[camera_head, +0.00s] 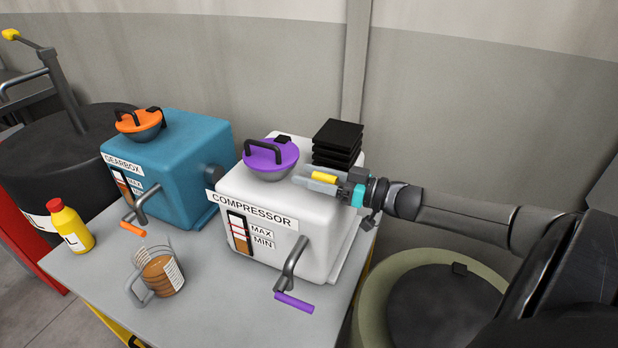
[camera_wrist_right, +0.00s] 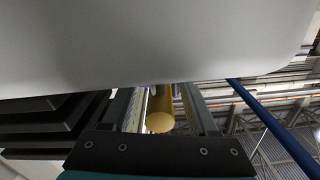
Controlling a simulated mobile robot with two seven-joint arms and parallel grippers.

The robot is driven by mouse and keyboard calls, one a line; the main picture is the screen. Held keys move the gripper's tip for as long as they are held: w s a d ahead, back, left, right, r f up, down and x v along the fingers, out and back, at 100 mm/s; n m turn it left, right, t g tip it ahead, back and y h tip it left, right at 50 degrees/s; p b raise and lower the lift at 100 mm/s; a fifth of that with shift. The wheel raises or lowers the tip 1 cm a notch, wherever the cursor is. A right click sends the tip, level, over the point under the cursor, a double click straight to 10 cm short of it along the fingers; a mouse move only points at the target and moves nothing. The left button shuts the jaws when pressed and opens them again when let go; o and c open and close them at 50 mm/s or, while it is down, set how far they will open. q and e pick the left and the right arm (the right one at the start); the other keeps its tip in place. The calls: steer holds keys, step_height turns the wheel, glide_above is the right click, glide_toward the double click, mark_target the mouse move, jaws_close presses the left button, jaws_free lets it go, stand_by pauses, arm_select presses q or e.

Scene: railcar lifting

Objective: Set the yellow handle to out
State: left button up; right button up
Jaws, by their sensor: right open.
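A yellow cylindrical handle (camera_head: 323,177) shows at the top right of the white compressor (camera_head: 290,212). It also shows end-on in the right wrist view (camera_wrist_right: 160,118). My right gripper (camera_head: 309,179) reaches in from the right and is open, with the yellow handle between its fingers. I cannot tell whether the fingers touch it. The handle's mount is hidden. Another yellow knob (camera_head: 10,34) sits on a grey lever at the far upper left, away from the gripper. My left gripper is not in view.
Close around the right gripper are a purple-lidded bowl (camera_head: 270,158) and a stack of black plates (camera_head: 337,142). The blue gearbox (camera_head: 170,165), a yellow bottle (camera_head: 70,226) and a glass jug (camera_head: 157,277) stand to the left. A dark-topped drum (camera_head: 440,305) is at lower right.

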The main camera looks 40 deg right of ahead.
steer(key=shift+w+a, duration=0.15)
steer(key=shift+w, duration=0.1)
jaws_close()
stand_by(0.4)
stand_by(1.0)
